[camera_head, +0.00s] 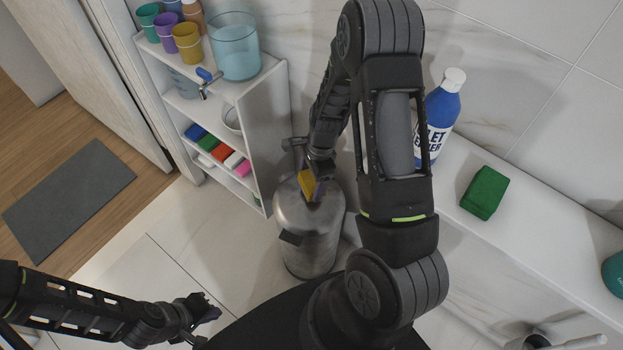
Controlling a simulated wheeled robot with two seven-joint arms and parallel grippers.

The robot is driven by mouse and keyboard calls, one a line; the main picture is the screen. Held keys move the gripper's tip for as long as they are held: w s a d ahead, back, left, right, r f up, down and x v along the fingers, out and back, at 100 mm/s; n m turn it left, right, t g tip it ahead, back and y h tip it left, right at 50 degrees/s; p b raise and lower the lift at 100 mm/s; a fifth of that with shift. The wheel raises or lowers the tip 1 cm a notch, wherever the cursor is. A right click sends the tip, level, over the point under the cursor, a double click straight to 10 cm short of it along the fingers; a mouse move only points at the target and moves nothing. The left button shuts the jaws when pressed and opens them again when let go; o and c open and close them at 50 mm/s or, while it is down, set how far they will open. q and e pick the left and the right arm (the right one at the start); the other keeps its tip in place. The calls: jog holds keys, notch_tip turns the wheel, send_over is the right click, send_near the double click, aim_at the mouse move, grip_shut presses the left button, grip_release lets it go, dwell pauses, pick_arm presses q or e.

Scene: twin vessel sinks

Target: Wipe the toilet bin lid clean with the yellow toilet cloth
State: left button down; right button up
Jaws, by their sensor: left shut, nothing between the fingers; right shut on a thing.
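The toilet bin (306,243) is a brushed metal cylinder standing on the tiled floor in the middle of the head view. Its lid (290,208) faces up, partly hidden by my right gripper. My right gripper (316,181) is shut on the yellow cloth (306,183) and holds it at the lid's top. I cannot tell whether the cloth touches the lid. My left gripper (213,309) is shut and empty, low over the floor at the lower left.
A white shelf (262,137) with cups, a clear bucket (235,47) and coloured sponges stands left of the bin. A white ledge at right carries a blue cleaner bottle (441,108) and a green sponge (484,192). A grey mat (68,194) lies far left.

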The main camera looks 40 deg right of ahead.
aim_at(306, 195)
jog(key=shift+f+b, duration=1.15)
jog(key=shift+f, duration=0.3)
jog(key=shift+s+a+r+p, duration=0.1)
jog(key=shift+s+a+p, duration=0.3)
jog(key=shift+a, duration=0.4)
jog(key=shift+s+a+r+p, duration=0.1)
jog(key=shift+s+a+p, duration=0.15)
jog(key=shift+s+a, duration=0.4)
jog(key=shift+a, duration=0.3)
jog(key=shift+f, duration=0.1)
jog(key=shift+f, duration=0.15)
jog(key=shift+w+d, duration=0.1)
jog(key=shift+d, duration=0.05)
